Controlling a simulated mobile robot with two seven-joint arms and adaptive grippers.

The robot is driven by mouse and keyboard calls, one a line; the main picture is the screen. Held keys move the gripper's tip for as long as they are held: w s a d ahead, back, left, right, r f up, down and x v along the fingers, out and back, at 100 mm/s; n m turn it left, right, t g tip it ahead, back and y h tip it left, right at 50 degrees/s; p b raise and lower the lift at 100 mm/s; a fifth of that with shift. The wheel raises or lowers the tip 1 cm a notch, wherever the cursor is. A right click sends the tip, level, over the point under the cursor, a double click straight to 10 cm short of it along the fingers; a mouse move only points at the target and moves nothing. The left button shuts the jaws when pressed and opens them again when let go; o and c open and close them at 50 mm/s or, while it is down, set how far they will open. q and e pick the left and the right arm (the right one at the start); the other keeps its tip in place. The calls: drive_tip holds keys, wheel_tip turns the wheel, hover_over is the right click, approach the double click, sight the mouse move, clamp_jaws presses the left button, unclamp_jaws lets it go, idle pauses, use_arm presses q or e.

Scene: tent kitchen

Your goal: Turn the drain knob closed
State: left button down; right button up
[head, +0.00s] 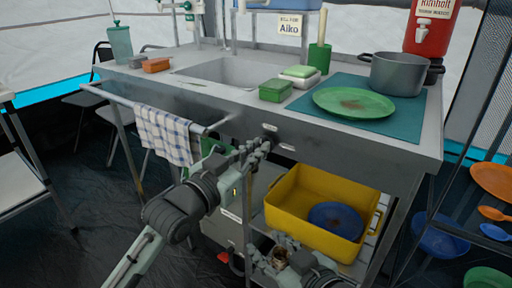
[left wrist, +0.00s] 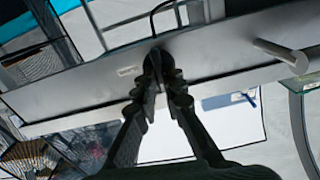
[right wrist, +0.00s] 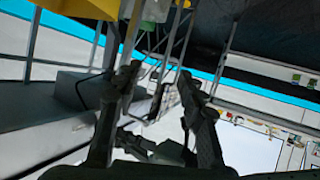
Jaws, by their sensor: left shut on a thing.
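The drain knob (head: 270,136) is on the grey front panel below the sink (head: 228,72), at the centre of the head view. It looks small and dark and is mostly hidden by my fingers. My left gripper (head: 262,145) is at the panel, shut on the drain knob. The left wrist view shows its fingertips (left wrist: 160,65) close together against the panel; the knob's turned position cannot be made out there. My right gripper (head: 284,246) is low, in front of the yellow bin. In the right wrist view its fingers (right wrist: 158,82) are apart and empty.
A towel (head: 165,135) hangs on a rail (head: 120,100) left of the knob. A yellow bin (head: 285,205) with a blue plate (head: 336,220) stands on the shelf below. A green plate (head: 353,102) and a pot (head: 396,75) are on the counter. Small label plates flank the knob.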

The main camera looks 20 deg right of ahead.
drive_tip(key=s+d+f+m+g+h+p, duration=0.1)
drive_tip(key=s+d+f+g+h+p, duration=0.1)
drive_tip(key=s+d+f+g, duration=0.4)
drive_tip(key=s+d+f+m+g+h+p, duration=0.1)
drive_tip(key=s+d+f+g+h+p, duration=0.15)
drive_tip(key=s+d, duration=0.5)
use_arm(q)
drive_tip(key=shift+s+d+f+m+p, duration=0.1)
drive_tip(key=shift+m+p, duration=0.65)
drive_tip(key=shift+m, duration=2.15)
drive_tip(key=shift+s+d+f+m+p, duration=0.1)
drive_tip(key=shift+m+p, duration=0.7)
drive_tip(key=shift+m, duration=2.1)
drive_tip(key=shift+s+m+p, duration=0.1)
drive_tip(key=shift+m+p, duration=0.65)
drive_tip(key=shift+m, duration=2.15)
use_arm(e)
wheel_tip(320, 180, down, 14)
drive_tip(key=w+a+g, duration=0.1)
drive_tip(key=w, duration=0.1)
drive_tip(key=shift+a+r+y, duration=0.15)
drive_tip(key=shift+y, duration=0.2)
drive_tip(key=shift+g, duration=0.25)
